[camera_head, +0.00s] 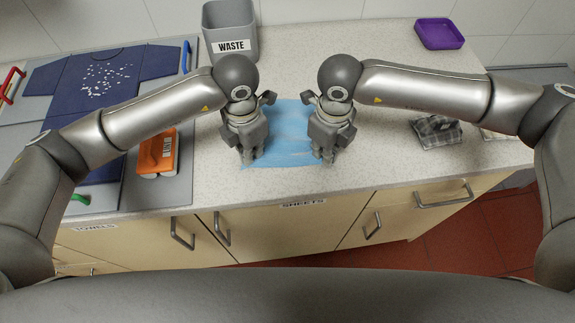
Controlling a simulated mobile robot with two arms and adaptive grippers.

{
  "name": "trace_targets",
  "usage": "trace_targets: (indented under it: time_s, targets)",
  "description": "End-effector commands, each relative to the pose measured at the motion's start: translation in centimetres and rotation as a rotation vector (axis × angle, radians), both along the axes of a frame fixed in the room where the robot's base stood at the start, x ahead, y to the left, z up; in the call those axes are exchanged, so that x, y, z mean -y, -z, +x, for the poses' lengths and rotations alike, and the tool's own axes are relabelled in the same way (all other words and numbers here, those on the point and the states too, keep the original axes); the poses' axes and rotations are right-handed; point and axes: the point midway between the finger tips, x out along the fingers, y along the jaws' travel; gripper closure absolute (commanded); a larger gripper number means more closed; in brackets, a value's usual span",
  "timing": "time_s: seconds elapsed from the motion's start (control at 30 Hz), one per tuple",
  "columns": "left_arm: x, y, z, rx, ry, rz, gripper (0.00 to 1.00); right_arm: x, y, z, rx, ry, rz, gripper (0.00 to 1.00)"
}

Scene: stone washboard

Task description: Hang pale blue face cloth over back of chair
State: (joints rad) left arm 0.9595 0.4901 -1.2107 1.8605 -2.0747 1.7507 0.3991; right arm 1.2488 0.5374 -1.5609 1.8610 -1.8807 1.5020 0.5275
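The pale blue face cloth (282,148) lies spread on the speckled counter in the middle of the view. My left gripper (249,160) points down at the cloth's left edge. My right gripper (321,158) points down at its right edge. Both fingertips are at or just over the cloth; I cannot tell whether they pinch it. The arms and grippers hide parts of the cloth's sides. No chair shows in this view.
A grey waste bin (230,30) stands behind my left gripper. A navy garment (100,75) and an orange-topped block (157,153) lie on the left. The counter's front edge is close to the cloth.

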Motion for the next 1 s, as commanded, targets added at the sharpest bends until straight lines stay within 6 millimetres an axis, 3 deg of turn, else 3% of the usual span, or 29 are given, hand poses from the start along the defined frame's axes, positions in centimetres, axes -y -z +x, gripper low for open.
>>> trace_targets:
  time_s: [0.27,0.8,1.0]
  targets:
    - [0.0,-0.3,0.0,-0.001,0.0,0.001,1.0,0.1,-0.3,0.0,-0.003,0.001,-0.003,1.0]
    - [0.0,-4.1,0.0,0.0,0.0,0.0,1.0,0.0,-4.1,0.0,-0.001,0.0,-0.001,1.0]
    - [0.0,-4.5,0.0,0.0,0.0,0.0,1.0,0.0,-4.5,0.0,0.0,0.0,0.0,1.0]
